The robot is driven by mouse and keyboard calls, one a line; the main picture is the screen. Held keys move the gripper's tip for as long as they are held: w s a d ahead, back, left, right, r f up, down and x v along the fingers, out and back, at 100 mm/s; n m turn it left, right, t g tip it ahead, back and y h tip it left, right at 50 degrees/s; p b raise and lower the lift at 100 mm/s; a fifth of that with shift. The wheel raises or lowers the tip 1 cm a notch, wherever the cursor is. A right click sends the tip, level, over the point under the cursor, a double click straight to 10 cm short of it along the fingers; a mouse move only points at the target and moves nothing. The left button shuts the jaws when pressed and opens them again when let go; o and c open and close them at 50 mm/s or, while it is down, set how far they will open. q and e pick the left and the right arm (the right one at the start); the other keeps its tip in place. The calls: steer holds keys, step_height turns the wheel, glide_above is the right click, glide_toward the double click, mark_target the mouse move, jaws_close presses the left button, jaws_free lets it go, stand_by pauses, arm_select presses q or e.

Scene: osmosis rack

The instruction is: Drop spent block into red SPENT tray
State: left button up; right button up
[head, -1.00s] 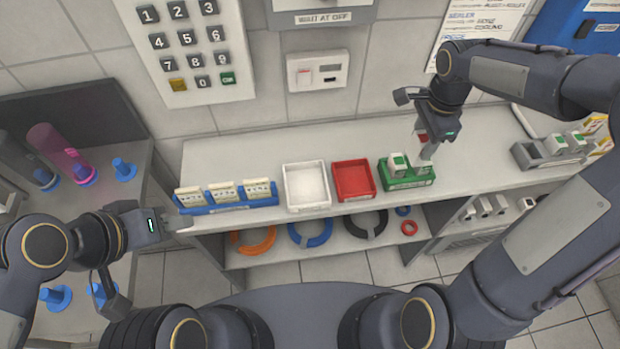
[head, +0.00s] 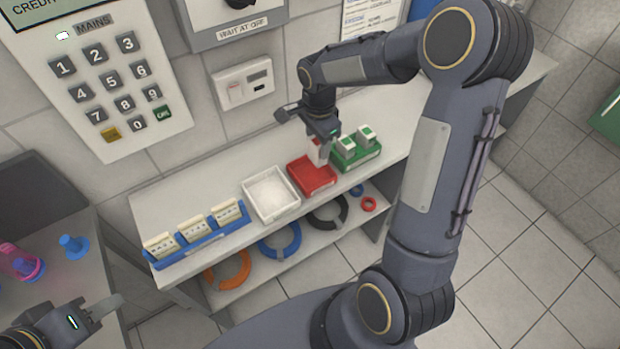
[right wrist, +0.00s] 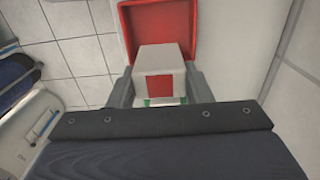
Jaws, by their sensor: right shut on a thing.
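The spent block, white with a red patch, is between the fingers of my right gripper (head: 320,153). In the right wrist view the block (right wrist: 158,62) fills the gap between both fingers, and the red tray (right wrist: 126,22) is behind it. In the head view the red SPENT tray (head: 314,183) is on the shelf, with the held block at its back part. Whether the block touches the tray floor cannot be told.
A green tray (head: 362,160) with two green-topped blocks stands close on the right of the red tray. An empty-looking white tray (head: 270,215) and a blue rack (head: 200,250) with white blocks are on the left. A wall with a switch box (head: 243,84) rises behind.

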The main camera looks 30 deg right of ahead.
steer(key=shift+f, duration=0.6)
steer(key=o, duration=1.1)
step_height(320, 180, up, 8)
steer(key=shift+f+b, duration=0.25)
steer(key=shift+b, duration=0.3)
steer(key=shift+r, duration=0.25)
